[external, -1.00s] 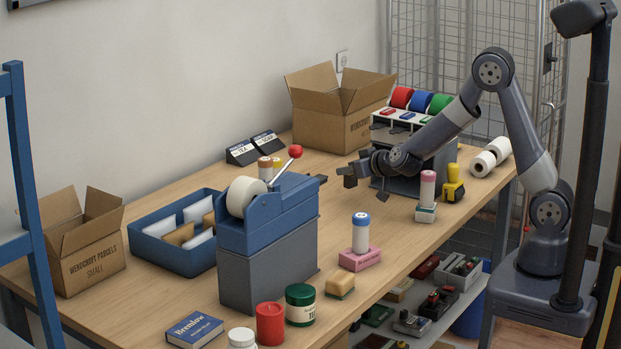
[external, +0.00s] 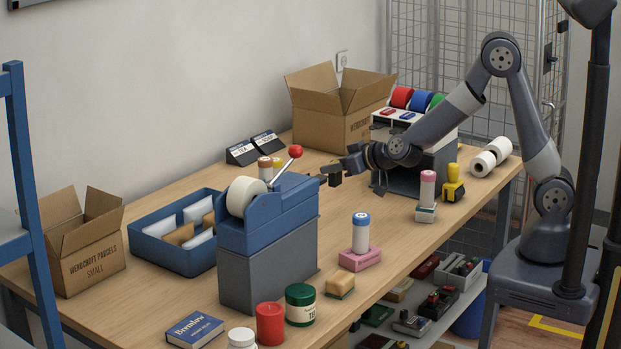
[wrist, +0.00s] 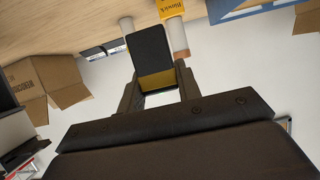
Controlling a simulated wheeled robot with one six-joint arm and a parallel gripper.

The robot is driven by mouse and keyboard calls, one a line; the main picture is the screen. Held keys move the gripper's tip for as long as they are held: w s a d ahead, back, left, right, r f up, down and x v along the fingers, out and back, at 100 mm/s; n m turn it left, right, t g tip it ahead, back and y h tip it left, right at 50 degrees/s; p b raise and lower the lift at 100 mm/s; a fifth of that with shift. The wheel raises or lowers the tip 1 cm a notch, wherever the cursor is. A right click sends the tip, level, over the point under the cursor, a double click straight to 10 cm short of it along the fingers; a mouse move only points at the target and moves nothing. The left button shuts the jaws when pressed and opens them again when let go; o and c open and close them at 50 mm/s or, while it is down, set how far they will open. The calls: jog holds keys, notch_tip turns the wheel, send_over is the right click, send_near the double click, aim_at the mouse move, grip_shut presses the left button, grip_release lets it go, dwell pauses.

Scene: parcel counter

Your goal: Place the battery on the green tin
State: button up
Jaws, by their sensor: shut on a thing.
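The battery (wrist: 150,48) is a dark block with a yellow band. My gripper (wrist: 157,85) is shut on it, and it sticks out past the fingertips in the wrist view. In the external view my gripper (external: 345,171) is above the table behind the blue tape dispenser, and the battery looks small and dark there.
The tall blue tape dispenser (external: 268,250) on its grey block stands between my gripper and the green tin. A blue-and-white cylinder on a pink box (external: 360,260) and a sponge (external: 341,285) are near the front edge. A blue tray (external: 172,253) lies left.

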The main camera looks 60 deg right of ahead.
jog(key=s+a+n+g+y+p, duration=0.1)
jog(key=s+a+n+y, duration=0.1)
jog(key=s+a, duration=0.35)
jog(key=s+a+n+y+p, duration=0.1)
jog(key=s+a+n+y, duration=0.1)
jog(key=a, duration=0.6)
notch_tip(320, 180, up, 8)
jog(key=n+g+y+p, duration=0.3)
jog(key=n+g+y, duration=0.4)
jog(key=n+y, duration=0.15)
send_over(300, 290)
jog(key=shift+n+g, duration=0.3)
jog(key=shift+n, duration=0.05)
jog(key=shift+f+b, duration=1.65)
jog(key=shift+f, duration=3.5)
jog(key=shift+f, duration=0.1)
